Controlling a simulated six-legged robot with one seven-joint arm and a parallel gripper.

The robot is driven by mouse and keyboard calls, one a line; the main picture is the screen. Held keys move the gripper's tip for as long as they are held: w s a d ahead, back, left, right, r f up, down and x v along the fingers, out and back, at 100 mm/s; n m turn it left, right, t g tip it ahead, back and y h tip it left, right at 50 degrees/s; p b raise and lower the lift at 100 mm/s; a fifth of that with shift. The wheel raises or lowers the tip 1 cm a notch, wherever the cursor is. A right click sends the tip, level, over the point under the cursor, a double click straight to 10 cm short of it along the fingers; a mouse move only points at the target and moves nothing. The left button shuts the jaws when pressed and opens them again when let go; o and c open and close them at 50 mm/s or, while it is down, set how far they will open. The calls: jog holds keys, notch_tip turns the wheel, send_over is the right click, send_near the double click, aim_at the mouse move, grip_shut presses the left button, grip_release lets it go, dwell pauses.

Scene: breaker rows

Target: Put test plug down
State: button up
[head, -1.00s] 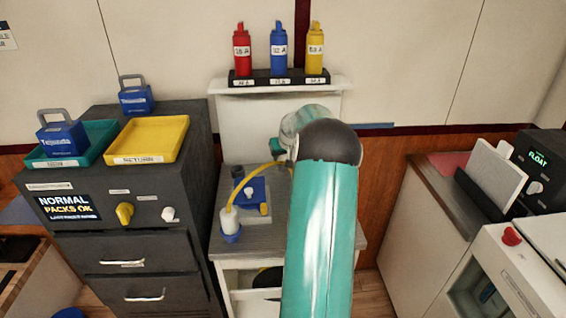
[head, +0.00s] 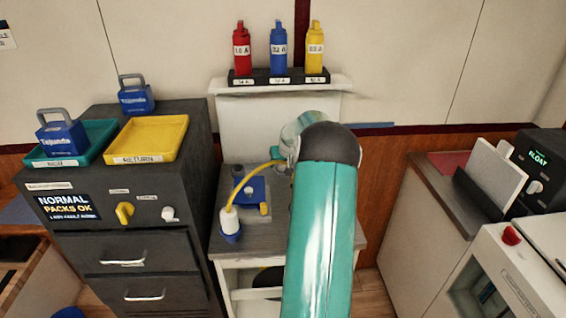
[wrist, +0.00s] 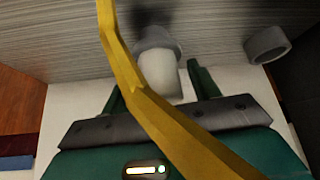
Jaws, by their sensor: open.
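A white plug-like piece with a blue base (head: 231,222) stands upright at the front left of the grey counter top (head: 262,236). A yellow cable (head: 252,174) rises from its top and passes behind my arm. In the wrist view the cable (wrist: 133,80) crosses in front of my gripper (wrist: 158,90), whose green fingers are apart. A white cylinder (wrist: 160,76) in a grey collar shows between and beyond them; I cannot tell whether they touch it or whether it is the test plug. In the head view my arm hides the gripper.
A grey ring (wrist: 268,45) sits beside the cylinder. A blue block (head: 251,190) lies on the counter. Red, blue and yellow bottles (head: 278,50) stand on a shelf above. A dark cabinet (head: 125,225) with a yellow tray (head: 150,138) is left; a white-fronted unit (head: 430,215) is right.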

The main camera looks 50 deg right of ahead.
jog(key=v, duration=1.2)
jog(key=shift+r, duration=0.15)
